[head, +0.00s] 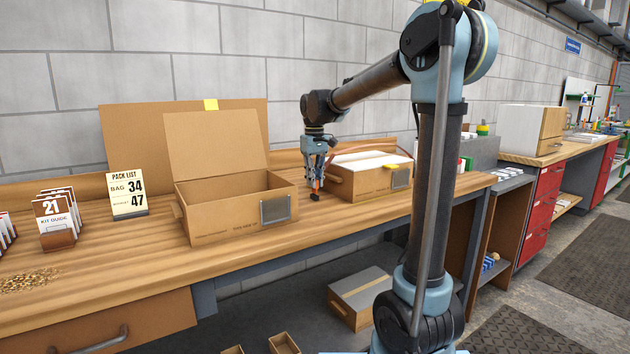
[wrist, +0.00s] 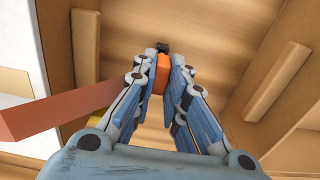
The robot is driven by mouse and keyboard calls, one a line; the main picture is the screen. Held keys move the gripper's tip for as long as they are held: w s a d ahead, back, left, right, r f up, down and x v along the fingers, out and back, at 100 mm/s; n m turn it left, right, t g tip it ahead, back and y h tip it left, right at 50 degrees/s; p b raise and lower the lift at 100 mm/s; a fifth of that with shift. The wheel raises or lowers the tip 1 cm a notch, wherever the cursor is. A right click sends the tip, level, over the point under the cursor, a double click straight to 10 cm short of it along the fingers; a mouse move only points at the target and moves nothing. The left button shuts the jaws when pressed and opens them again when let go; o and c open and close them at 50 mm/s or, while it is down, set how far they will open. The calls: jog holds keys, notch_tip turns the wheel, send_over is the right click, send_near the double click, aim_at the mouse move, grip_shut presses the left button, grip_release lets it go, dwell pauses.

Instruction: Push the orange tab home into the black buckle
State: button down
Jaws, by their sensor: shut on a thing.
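My gripper (head: 316,182) points down over the wooden bench, between two cardboard boxes. Its fingers are shut on the orange tab (wrist: 161,74), which shows between the fingertips in the wrist view. The black buckle (head: 315,197) is a small dark piece just below the fingertips, at the bench top. In the wrist view the buckle (wrist: 163,47) shows only as a dark bit just beyond the orange tab, seemingly in line with it. How far the tab sits in the buckle cannot be told. A reddish strap (wrist: 68,112) runs in from the left towards the fingers.
An open cardboard box (head: 230,215) stands left of my gripper, its lid up. A second box (head: 372,184) with white contents and a yellow tag stands close on the right. A pack list sign (head: 127,195) and kit guide cards (head: 55,215) stand further left.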

jog(key=shift+f, duration=1.2)
jog(key=c, duration=1.5)
grip_release()
jog(key=shift+c, duration=0.2)
jog(key=shift+r, duration=0.15)
notch_tip(320, 180, up, 12)
jog(key=shift+w+f, duration=0.1)
jog(key=shift+f, duration=0.1)
